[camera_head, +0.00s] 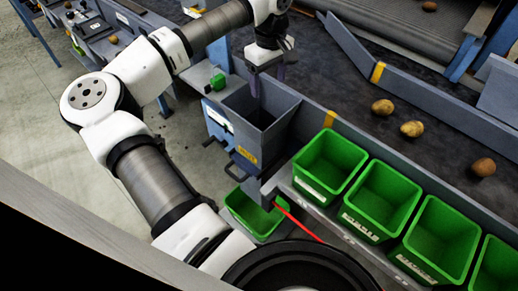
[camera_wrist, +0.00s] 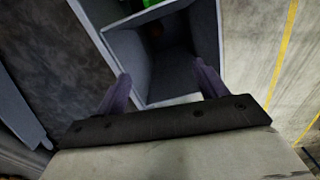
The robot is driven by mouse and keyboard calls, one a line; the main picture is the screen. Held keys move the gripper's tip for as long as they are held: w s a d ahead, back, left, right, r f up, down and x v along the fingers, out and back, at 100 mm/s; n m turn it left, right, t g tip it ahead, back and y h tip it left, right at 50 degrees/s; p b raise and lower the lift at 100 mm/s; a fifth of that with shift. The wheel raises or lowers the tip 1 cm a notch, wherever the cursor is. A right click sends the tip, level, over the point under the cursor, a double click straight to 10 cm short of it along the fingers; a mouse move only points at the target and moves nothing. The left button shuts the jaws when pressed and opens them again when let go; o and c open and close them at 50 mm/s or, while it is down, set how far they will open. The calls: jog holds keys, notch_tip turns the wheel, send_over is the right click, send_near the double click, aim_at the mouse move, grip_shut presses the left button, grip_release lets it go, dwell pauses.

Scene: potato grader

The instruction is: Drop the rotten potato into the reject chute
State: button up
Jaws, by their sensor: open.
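The reject chute (camera_head: 262,106) is a grey, open-topped square hopper in the middle of the head view. It also shows in the wrist view (camera_wrist: 128,50), straight ahead of the fingers. My gripper (camera_head: 268,80) is above the chute's back part. In the wrist view its two purple fingers (camera_wrist: 162,74) are spread apart with nothing between them. A small dark brownish spot (camera_wrist: 156,30) shows inside the shadowed chute; I cannot tell whether it is the rotten potato. No potato in view is clearly rotten.
Potatoes (camera_head: 411,129) lie on the dark belt (camera_head: 330,70) at the right. Green bins (camera_head: 330,163) stand in a row along its near side. Another green bin (camera_head: 252,214) sits low below the chute. A grey guide rail (camera_head: 350,52) crosses the belt.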

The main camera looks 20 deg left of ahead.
jog(key=shift+r, duration=0.1)
notch_tip(320, 180, up, 14)
jog(key=b, duration=0.2)
jog(key=shift+b, duration=0.3)
jog(key=shift+d+f, duration=0.1)
jog(key=shift+f, duration=0.1)
